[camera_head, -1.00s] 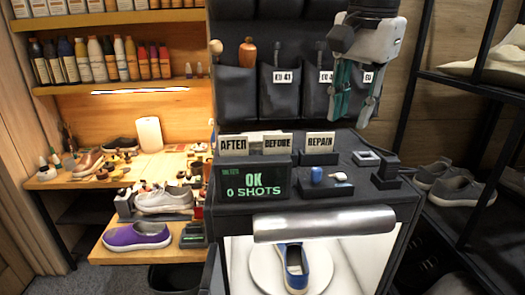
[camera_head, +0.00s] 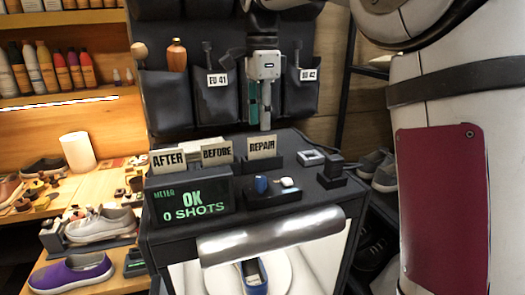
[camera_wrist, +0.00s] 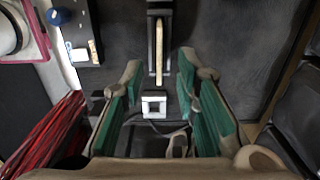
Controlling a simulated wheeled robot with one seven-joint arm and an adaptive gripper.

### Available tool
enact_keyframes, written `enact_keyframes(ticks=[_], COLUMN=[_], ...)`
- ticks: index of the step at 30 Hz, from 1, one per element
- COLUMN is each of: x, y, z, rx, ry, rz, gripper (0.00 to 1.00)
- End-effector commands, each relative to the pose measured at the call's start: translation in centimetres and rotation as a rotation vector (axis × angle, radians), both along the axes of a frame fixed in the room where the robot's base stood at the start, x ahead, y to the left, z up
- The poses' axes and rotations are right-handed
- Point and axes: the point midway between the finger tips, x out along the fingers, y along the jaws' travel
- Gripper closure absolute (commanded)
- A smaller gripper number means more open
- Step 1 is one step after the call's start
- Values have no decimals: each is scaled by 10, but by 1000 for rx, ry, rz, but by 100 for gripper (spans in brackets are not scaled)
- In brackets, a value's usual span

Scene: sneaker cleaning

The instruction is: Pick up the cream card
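Cream cards stand in black holders on top of the black cabinet: AFTER (camera_head: 168,160), BEFORE (camera_head: 216,155) and REPAIR (camera_head: 262,147). Another pale card edge (camera_head: 208,142) shows behind BEFORE, mostly hidden. My gripper (camera_head: 262,122) hangs pointing down, just above and behind the REPAIR card. In the wrist view my gripper (camera_wrist: 160,85) is open, its green-lined fingers wide apart. A cream card (camera_wrist: 159,52), seen from above as a thin strip in its slot, lies between and beyond the fingertips; by its neighbours it looks like REPAIR. Nothing is held.
A small white-topped square block (camera_head: 311,156) and a black block (camera_head: 331,172) sit right of the cards. A tray holds a blue piece (camera_head: 262,184) and a white piece (camera_head: 287,182). The OK meter (camera_head: 192,208) stands in front. Pocketed organiser (camera_head: 222,100) hangs behind.

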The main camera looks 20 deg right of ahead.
Motion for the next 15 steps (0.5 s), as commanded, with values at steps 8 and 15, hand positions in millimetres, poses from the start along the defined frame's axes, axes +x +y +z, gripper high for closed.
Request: enact_keyframes(ticks=[8, 15], x=[-1, -4], y=[0, 0], z=[-22, -54], rx=[0, 1], ry=[1, 4], rz=[1, 2], gripper=[72, 72])
